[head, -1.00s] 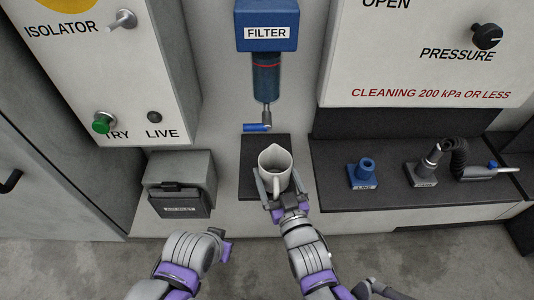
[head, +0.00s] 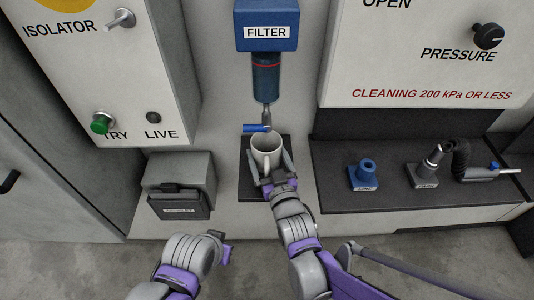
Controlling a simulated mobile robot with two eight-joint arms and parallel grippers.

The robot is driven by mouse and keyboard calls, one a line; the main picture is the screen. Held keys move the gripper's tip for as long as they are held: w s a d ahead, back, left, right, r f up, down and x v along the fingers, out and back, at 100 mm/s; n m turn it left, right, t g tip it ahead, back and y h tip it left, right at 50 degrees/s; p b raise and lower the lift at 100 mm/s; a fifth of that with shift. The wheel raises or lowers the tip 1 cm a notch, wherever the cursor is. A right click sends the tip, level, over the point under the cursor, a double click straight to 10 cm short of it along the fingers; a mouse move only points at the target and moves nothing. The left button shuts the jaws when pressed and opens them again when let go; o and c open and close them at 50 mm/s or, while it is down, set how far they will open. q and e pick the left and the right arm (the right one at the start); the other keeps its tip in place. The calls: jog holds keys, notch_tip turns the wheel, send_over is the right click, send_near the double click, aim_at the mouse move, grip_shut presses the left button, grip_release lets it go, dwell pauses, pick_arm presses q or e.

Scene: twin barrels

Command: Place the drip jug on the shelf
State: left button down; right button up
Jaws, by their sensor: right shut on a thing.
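The drip jug (head: 265,150) is a pale grey open-topped jug with its handle facing me. It is upright, over the dark shelf (head: 249,185) below the filter. My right gripper (head: 272,176) is shut on the jug from the near side. I cannot tell whether the jug's base touches the shelf. The blue filter (head: 266,75) hangs above, and its blue drain lever (head: 256,128) is just behind the jug's rim. My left gripper (head: 222,244) is low at the left, apart from everything; its jaws do not show clearly.
A grey box (head: 180,172) stands left of the shelf. On the right, a dark counter (head: 333,182) holds a blue fitting (head: 366,174), a grey fitting (head: 424,176) and a hose with a nozzle (head: 488,172). The control panel (head: 410,60) overhangs that counter.

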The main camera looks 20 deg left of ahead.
jog(key=o, duration=1.1)
jog(key=shift+r+p, duration=0.25)
jog(key=shift+p, duration=0.05)
jog(key=v, duration=1.2)
jog(key=shift+f, duration=0.15)
